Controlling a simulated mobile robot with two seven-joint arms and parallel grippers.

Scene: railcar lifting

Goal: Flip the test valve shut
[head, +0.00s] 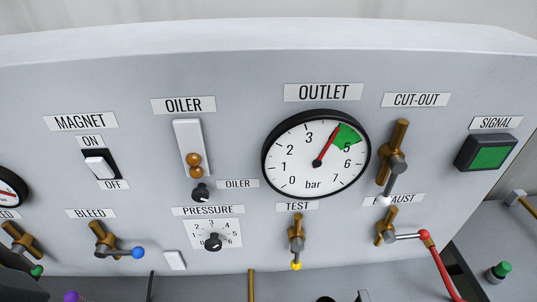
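The test valve (297,235) is on the grey panel under the TEST label (297,206), below the outlet gauge. It has a brass body. Its short lever with a yellow tip (296,265) points down. The outlet gauge (316,153) has its red needle near the green zone, between 4 and 5 bar. I cannot make out either of my grippers in the head view. Nothing is seen touching the test valve.
The cut-out valve (394,160) has a white-tipped lever pointing down. The exhaust valve (386,228) has a red-tipped lever to the right, beside a red hose (441,267). The bleed valve (104,240) has a blue-tipped lever. The pressure knob (213,242) is left of the test valve.

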